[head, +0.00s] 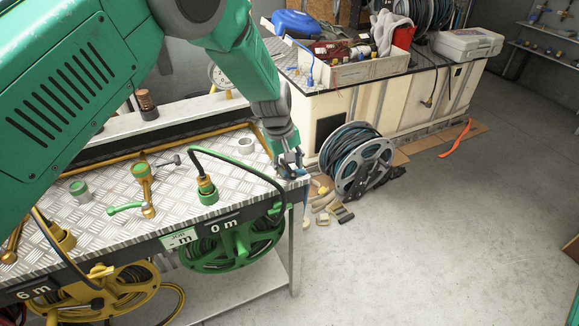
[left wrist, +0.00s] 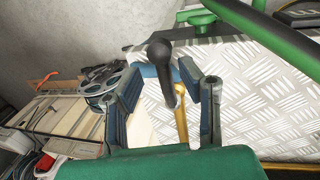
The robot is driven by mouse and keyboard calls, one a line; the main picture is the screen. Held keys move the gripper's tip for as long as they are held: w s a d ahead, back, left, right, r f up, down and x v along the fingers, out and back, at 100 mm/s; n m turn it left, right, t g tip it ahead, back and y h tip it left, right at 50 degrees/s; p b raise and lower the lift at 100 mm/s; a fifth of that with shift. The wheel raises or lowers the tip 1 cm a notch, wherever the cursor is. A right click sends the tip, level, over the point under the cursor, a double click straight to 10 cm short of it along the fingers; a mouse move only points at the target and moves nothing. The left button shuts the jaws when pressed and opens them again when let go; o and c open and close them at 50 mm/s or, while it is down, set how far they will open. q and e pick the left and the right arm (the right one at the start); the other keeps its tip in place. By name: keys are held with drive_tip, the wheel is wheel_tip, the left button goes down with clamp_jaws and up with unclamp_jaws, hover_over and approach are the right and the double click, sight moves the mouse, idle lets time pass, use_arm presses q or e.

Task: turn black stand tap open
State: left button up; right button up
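The left gripper (head: 289,160) is at the far right corner of the checker-plate bench, pointing down. In the left wrist view its two blue-padded fingers (left wrist: 165,95) are spread apart. In the head view the gripper hides most of this spot. The right gripper is out of view.
A green reel (head: 205,255) hangs below. A grey hose reel (head: 372,165) stands beyond the corner.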

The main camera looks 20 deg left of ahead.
use_arm(q)
drive_tip(key=shift+s+f, duration=0.1)
drive_tip(key=v, duration=1.2)
drive_tip(key=shift+d, duration=0.1)
drive_tip(key=shift+m+g+y, duration=0.3)
drive_tip(key=shift+m+y, duration=0.3)
drive_tip(key=shift+m, duration=0.2)
drive_tip(key=s+a+f+b, duration=0.1)
drive_tip(key=s+f, duration=0.1)
drive_tip(key=f, duration=0.3)
drive_tip(key=s+a+f+b, duration=0.1)
drive_tip(key=s+f, duration=0.1)
drive_tip(key=f, duration=0.2)
drive_tip(key=s+a+f+b, duration=0.1)
drive_tip(key=s+f, duration=0.1)
drive_tip(key=f, duration=0.3)
drive_tip(key=shift+s+f+b, duration=0.3)
drive_tip(key=shift+b, duration=0.1)
drive_tip(key=s+a+f+m+y+b, duration=0.1)
drive_tip(key=s+a+f+m+b, duration=0.2)
drive_tip(key=s+f, duration=0.75)
drive_tip(key=s+a+f+m+b, duration=0.1)
drive_tip(key=s+f+m+b, duration=0.3)
drive_tip(key=s+f, duration=0.7)
drive_tip(key=s+f+m+b, duration=0.1)
drive_tip(key=s+b, duration=0.2)
drive_tip(key=s, duration=0.7)
drive_tip(key=shift+s+d+f+g+h, duration=0.25)
drive_tip(key=shift+s+d+g+h, duration=0.05)
drive_tip(key=shift+s+d, duration=0.1)
